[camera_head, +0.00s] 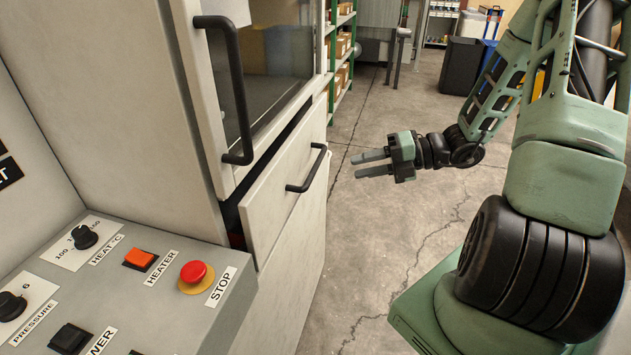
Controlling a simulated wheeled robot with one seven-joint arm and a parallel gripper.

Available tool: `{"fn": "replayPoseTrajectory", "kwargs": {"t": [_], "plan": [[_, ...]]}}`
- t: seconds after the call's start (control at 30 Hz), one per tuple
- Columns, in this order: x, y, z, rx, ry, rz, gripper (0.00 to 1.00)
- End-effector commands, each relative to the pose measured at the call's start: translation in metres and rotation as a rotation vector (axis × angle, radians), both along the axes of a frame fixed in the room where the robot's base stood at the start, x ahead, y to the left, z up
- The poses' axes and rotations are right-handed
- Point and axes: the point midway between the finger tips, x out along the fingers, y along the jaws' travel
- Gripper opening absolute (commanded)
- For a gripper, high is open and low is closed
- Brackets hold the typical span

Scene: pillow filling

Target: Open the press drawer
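The press drawer (275,212) is a pale grey front panel low on the press (150,110). A dark gap shows along its top and left edge, and the panel seems to stand slightly out from the body. Its black bar handle (308,170) is on the upper part of the front. My gripper (357,165) is to the right of the handle, apart from it, with its two fingers pointing left toward it. The fingers are spread with a gap between them and nothing in it. The inside of the drawer is hidden.
Above the drawer is a glazed door with a larger black handle (238,95). A control panel (190,322) with a red stop button (194,272) is at lower left. Green shelving (341,50) stands beyond. The cracked concrete floor (370,235) before the drawer is clear.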

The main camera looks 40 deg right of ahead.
Motion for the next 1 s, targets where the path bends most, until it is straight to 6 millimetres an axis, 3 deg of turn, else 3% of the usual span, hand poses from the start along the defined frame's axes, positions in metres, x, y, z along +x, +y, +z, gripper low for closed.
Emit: {"fn": "replayPoseTrajectory", "kwargs": {"t": [0.03, 0.1, 0.2, 0.3, 0.47, 1.0], "plan": [[-0.002, -0.021, -0.014, 0.065, 0.03, -0.096, 0.32], [-0.004, -0.041, -0.02, 0.134, 0.061, -0.19, 0.32], [-0.006, -0.057, -0.024, 0.195, 0.085, -0.264, 0.32], [-0.004, -0.06, -0.025, 0.213, 0.091, -0.286, 0.32], [0.011, -0.047, -0.029, 0.215, 0.093, -0.283, 0.32], [0.096, 0.02, -0.052, 0.21, 0.091, -0.279, 0.32]]}}
